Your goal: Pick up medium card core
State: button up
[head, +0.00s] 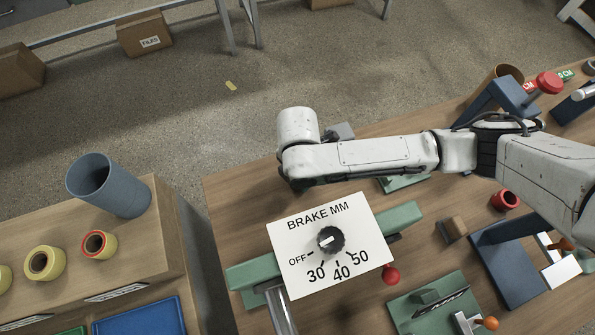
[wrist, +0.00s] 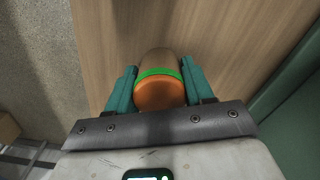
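In the wrist view a brown, rounded core (wrist: 158,62) with a green band and an orange end sits between the two teal fingers of my gripper (wrist: 158,88). Both fingers lie flush along its sides with no visible gap, so the gripper looks shut on it. The orange end faces my palm and the brown part reaches past the fingertips. I cannot tell whether the core touches the table. In the head view my arm hides the gripper's fingers and this core.
The wooden table (head: 235,200) has its left edge close to my gripper. A white brake dial panel (head: 305,262) stands in front of my arm. A brown tube (head: 507,73) stands at the back right. A side bench holds a blue-grey tube (head: 110,190) and yellow rolls (head: 98,245).

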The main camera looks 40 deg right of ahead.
jog(key=c, duration=0.5)
jog(key=shift+o, duration=0.2)
jog(key=shift+r, duration=0.1)
